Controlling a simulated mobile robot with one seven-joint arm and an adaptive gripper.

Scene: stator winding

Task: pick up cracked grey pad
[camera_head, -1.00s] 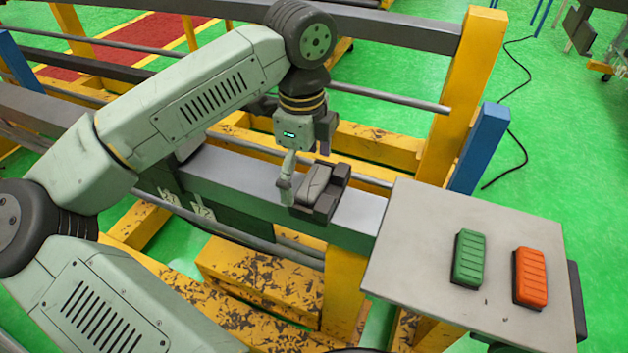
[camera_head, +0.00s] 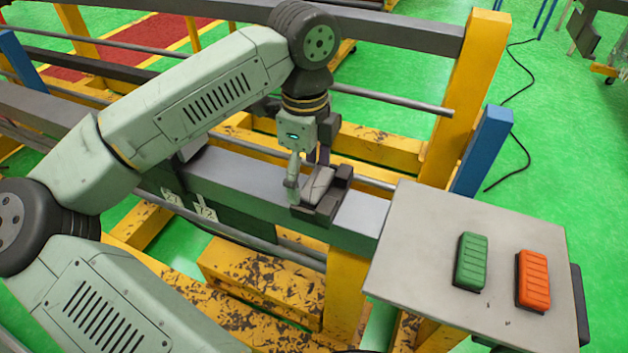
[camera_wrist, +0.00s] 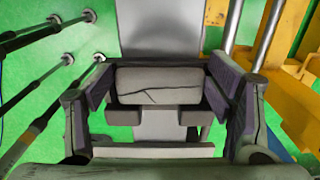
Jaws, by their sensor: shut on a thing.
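The cracked grey pad (camera_wrist: 158,85) shows in the wrist view as a light grey block with a dark crack line across its face. In the head view the pad (camera_head: 318,183) sits at a dark holder (camera_head: 338,192) on the grey rail. My gripper (camera_head: 306,187) is down at the holder, with its fingers on the sides of the pad. In the wrist view my gripper (camera_wrist: 160,95) has a finger at each side of the pad and is shut on it. The pad's underside is hidden, so I cannot tell whether it touches the holder.
A grey table (camera_head: 420,230) at the right carries a green pad (camera_head: 471,261) and an orange pad (camera_head: 532,280), with bare surface around them. A blue post (camera_head: 482,150) and a yellow post (camera_head: 465,90) stand behind. The grey rail (camera_head: 362,213) runs beneath my gripper.

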